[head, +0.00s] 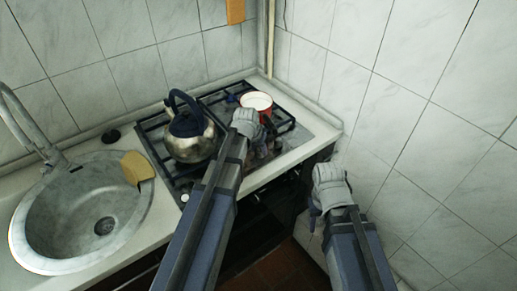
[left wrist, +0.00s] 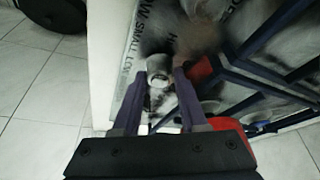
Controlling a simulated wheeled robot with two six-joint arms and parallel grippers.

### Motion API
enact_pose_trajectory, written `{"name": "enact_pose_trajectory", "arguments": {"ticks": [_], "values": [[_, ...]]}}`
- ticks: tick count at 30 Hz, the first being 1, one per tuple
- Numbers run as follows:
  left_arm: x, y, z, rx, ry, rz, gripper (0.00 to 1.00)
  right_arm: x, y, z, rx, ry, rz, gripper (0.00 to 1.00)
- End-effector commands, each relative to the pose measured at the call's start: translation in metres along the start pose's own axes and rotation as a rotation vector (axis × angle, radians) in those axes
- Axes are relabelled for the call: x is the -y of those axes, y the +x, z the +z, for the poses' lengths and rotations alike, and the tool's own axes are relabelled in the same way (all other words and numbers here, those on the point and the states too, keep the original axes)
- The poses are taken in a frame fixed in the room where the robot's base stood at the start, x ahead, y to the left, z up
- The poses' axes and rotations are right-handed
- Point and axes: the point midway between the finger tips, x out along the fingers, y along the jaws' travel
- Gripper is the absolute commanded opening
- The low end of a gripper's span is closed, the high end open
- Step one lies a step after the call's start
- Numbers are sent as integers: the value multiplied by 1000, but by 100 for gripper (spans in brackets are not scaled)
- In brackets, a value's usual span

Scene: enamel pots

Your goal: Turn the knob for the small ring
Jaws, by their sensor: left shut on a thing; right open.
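The stove (head: 305,133) stands in the corner, with its printed control panel (left wrist: 122,58) at the right end. In the left wrist view, a pale grey knob (left wrist: 158,72) sits beside print that reads in part "SMALL" and "LOW". My left gripper (head: 260,148) reaches down over the panel. It also shows in the left wrist view (left wrist: 161,80), with its two fingers shut on the knob. The knob's mark cannot be made out. My right gripper (head: 314,208) is open and empty, off the stove's right front corner.
A steel kettle (head: 190,142) stands on the left side. A round sink (head: 75,185) and a yellow sponge (head: 138,167) are at the left. Tiled wall bounds the right.

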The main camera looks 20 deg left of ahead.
Motion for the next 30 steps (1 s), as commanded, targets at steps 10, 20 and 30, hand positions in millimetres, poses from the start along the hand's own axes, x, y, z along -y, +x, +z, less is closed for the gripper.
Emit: {"name": "enact_pose_trajectory", "arguments": {"ticks": [10, 20, 30], "values": [[-2, 0, 0, 1, -224, -93, 0, 0, 0, 0, 0, 0, 0, 50], [-2, 0, 0, 2, -328, -135, 0, 0, 0, 0, 0, 0, 0, 50], [-2, 0, 0, 2, -347, -142, 0, 0, 0, 0, 0, 0, 0, 50]]}}
